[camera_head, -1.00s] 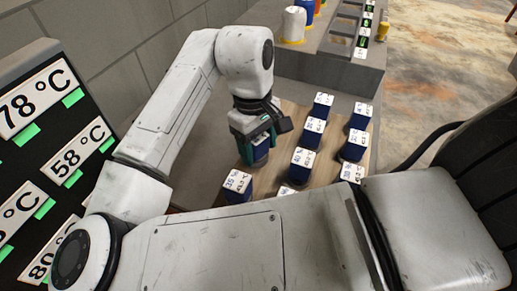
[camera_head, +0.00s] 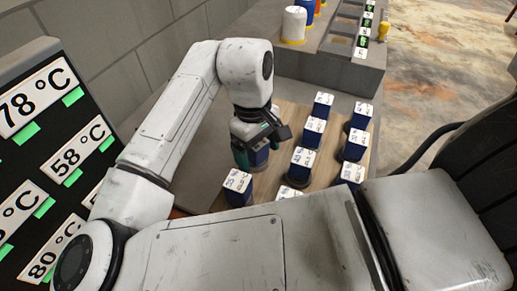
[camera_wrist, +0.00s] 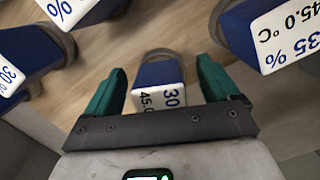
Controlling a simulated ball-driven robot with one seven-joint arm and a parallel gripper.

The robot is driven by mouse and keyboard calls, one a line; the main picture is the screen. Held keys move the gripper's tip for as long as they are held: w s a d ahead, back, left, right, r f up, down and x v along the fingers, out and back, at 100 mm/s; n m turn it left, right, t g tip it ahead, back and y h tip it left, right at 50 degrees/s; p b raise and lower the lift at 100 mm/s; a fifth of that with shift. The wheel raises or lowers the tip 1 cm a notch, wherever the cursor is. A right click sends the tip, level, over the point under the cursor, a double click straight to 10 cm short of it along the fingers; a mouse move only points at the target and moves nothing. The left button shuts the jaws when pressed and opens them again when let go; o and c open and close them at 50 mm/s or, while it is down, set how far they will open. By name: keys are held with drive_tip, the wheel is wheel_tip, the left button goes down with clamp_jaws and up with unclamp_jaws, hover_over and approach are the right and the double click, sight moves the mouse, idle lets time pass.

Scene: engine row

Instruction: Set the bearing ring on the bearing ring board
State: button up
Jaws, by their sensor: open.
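My gripper (camera_head: 256,158) is open low over the wooden board (camera_head: 283,178). Its teal fingers stand on either side of a blue block with a white label (camera_wrist: 160,75), and it also shows under the fingers in the head view (camera_head: 260,157). In the wrist view there is a gap between each finger and the block. A grey ring (camera_wrist: 156,53) shows beside the block's far end; whether it is the bearing ring I cannot tell. No thing is clearly marked as the bearing ring or its board.
Several similar labelled blue blocks stand close by, among them one at the front left (camera_head: 238,187) and one to the right (camera_head: 301,165). A grey bench (camera_head: 345,75) with a white canister (camera_head: 294,24) is behind. Temperature panels (camera_head: 75,160) stand at left.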

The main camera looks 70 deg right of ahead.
drive_tip(key=shift+r, duration=0.15)
drive_tip(key=r+p, duration=0.4)
drive_tip(key=w+r+p, duration=0.1)
drive_tip(key=r+p, duration=0.7)
drive_tip(key=shift+w+d+p, duration=0.15)
drive_tip(key=shift+d+p, duration=0.1)
drive_tip(key=shift+p, duration=0.1)
